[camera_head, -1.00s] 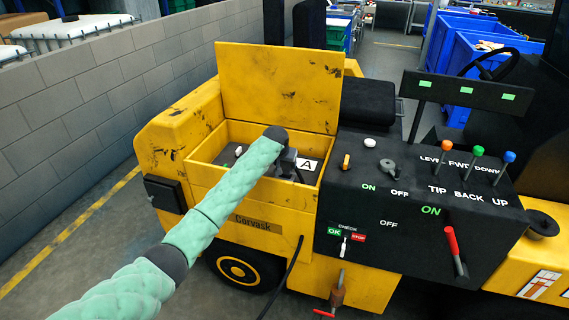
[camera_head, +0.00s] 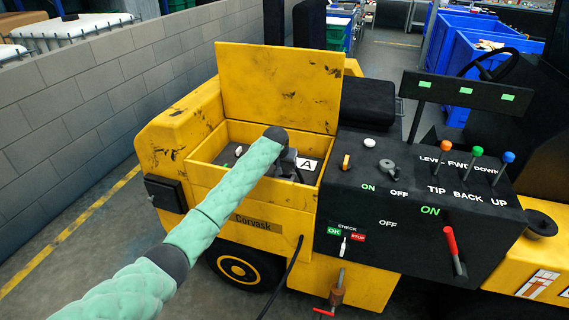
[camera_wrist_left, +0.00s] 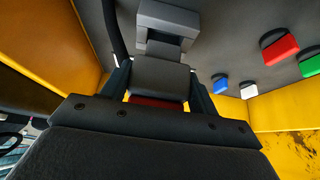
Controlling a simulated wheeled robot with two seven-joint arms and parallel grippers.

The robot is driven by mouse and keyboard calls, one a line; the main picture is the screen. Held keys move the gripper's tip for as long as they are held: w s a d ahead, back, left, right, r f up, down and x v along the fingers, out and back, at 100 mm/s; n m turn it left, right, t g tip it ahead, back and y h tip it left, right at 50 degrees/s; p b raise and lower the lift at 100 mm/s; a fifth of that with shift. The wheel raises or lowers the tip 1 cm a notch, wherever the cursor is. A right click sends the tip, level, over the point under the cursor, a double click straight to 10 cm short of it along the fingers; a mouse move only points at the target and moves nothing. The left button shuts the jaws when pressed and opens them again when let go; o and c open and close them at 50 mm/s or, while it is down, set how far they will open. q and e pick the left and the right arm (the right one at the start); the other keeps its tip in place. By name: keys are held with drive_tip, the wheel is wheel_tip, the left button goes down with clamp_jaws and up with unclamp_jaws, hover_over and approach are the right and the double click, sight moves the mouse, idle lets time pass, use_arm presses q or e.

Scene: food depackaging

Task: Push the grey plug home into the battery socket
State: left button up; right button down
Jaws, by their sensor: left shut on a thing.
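My left gripper (camera_head: 290,164) is inside the open yellow battery box, largely hidden by my own forearm in the head view. In the left wrist view the left gripper (camera_wrist_left: 160,88) is shut on the grey plug (camera_wrist_left: 160,76), with one finger on each side. Straight beyond the plug is a lighter grey block, which looks like the battery socket (camera_wrist_left: 168,17). The plug's far end meets or overlaps the socket's mouth; how deep it sits I cannot tell. A red part shows below the plug between the fingers. My right gripper is not in view.
The yellow battery box (camera_head: 215,146) has its lid (camera_head: 280,85) raised behind. Red (camera_wrist_left: 280,48), green, blue and white caps stand on the battery top, right of the socket. A black cable (camera_wrist_left: 113,30) runs left of it. The black control panel (camera_head: 400,215) stands right of the box.

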sight(284, 168)
use_arm(q)
drive_tip(key=shift+f+b, duration=0.3)
drive_tip(key=shift+f, duration=1.45)
idle(0.3)
drive_tip(key=shift+r, duration=0.2)
drive_tip(key=shift+r+p, duration=1.3)
drive_tip(key=shift+p, duration=0.25)
drive_tip(key=shift+p, duration=0.9)
idle(1.3)
drive_tip(key=shift+f+b, duration=0.35)
drive_tip(key=shift+f, duration=1.15)
idle(0.5)
